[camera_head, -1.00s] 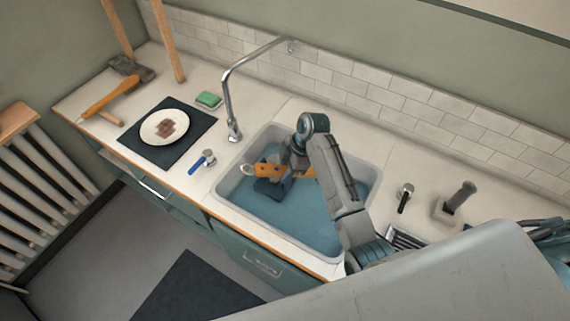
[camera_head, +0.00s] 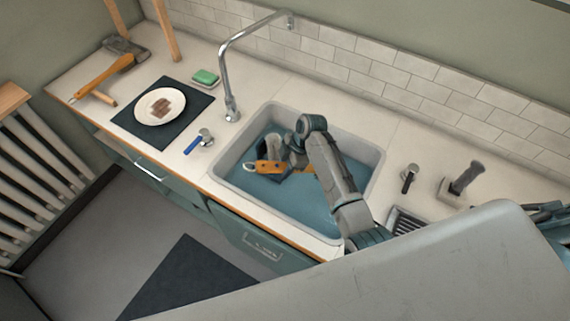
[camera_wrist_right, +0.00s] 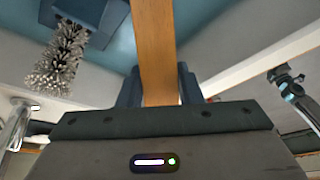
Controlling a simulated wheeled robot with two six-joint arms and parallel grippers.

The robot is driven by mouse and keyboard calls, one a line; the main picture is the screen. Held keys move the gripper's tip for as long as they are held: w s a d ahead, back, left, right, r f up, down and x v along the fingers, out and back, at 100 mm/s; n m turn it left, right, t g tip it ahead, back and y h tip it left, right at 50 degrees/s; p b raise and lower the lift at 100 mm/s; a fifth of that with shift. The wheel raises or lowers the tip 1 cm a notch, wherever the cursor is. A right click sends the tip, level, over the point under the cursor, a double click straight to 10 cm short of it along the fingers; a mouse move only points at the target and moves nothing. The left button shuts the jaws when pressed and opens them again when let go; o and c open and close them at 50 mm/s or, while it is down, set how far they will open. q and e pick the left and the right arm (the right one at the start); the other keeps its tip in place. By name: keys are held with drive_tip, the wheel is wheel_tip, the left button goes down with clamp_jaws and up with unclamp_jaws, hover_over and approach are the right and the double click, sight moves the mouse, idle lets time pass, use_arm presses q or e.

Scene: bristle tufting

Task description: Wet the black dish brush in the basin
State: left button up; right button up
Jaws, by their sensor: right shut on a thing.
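The dish brush has an orange wooden handle (camera_head: 270,167) with a pale ring at its left end, and a dark head with grey bristles (camera_head: 270,148). My right gripper (camera_head: 298,160) is over the basin (camera_head: 232,165), which holds blue water (camera_head: 300,195). In the right wrist view the fingers (camera_wrist_right: 158,88) are shut on the wooden handle (camera_wrist_right: 154,45); the dark head (camera_wrist_right: 92,15) and its grey bristles (camera_wrist_right: 60,65) show at upper left. The bristles show above the handle in the head view; I cannot tell whether they touch the water. My left gripper is not in view.
A chrome faucet (camera_head: 225,75) arches behind the basin. A blue-handled fitting (camera_head: 195,144) stands left of it, a black-handled one (camera_head: 408,178) right.

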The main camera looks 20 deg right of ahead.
drive_tip(key=shift+f+b, duration=1.25)
drive_tip(key=shift+f, duration=1.15)
wheel_tip(320, 180, up, 8)
drive_tip(key=p, duration=0.7)
drive_tip(key=shift+r+p, duration=0.1)
drive_tip(key=shift+p, duration=0.2)
drive_tip(key=shift+r, duration=0.45)
wheel_tip(320, 180, up, 7)
idle(0.9)
wheel_tip(320, 180, up, 4)
drive_tip(key=shift+f, duration=0.1)
idle(0.3)
